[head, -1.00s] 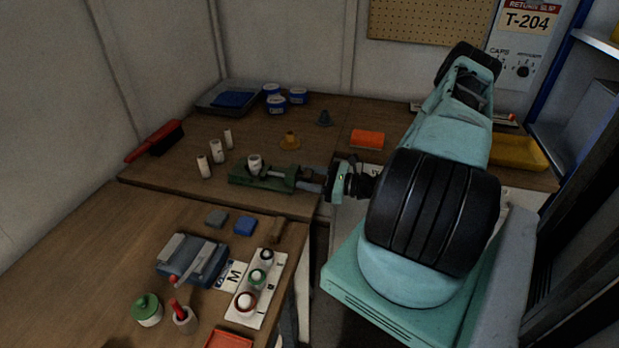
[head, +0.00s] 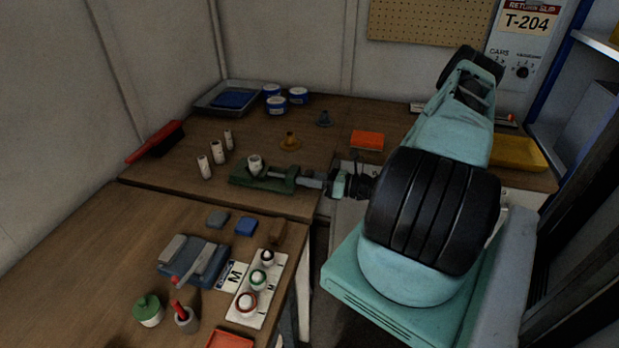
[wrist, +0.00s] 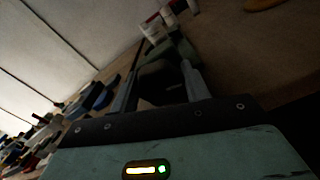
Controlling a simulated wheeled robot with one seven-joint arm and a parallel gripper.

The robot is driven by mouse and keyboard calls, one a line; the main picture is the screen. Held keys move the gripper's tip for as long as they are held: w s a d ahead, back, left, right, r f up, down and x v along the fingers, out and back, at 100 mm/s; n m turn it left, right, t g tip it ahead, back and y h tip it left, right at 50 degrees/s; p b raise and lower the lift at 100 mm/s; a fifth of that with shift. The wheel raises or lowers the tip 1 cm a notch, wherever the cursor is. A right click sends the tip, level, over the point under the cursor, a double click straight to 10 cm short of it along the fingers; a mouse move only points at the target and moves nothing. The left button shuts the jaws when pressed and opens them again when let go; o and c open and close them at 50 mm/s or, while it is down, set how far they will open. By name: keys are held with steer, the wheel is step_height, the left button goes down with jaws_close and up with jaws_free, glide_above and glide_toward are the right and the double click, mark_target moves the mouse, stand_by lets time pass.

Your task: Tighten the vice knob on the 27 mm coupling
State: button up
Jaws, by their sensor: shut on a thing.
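The green vice (head: 250,180) lies on the back bench near its front edge, with a white coupling (head: 255,166) upright in it. The vice also shows in the wrist view (wrist: 180,50). My gripper (head: 316,182) reaches in from the right, in line with the vice screw. In the wrist view my gripper (wrist: 160,78) has its fingers on both sides of the dark vice knob (wrist: 162,84) and is shut on it. In the head view the knob is mostly hidden by the fingers. I cannot tell how firmly the coupling is clamped.
Several white tubes (head: 218,152) stand left of the vice, and an orange flanged part (head: 290,142) stands behind it. An orange box (head: 367,140) lies behind my gripper. The front bench holds a blue-grey device (head: 195,260) and a white holder with ringed parts (head: 262,290).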

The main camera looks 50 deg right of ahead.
steer(key=shift+m, duration=1.6)
steer(key=shift+f, duration=0.15)
steer(key=o, duration=1)
steer(key=shift+s, duration=0.1)
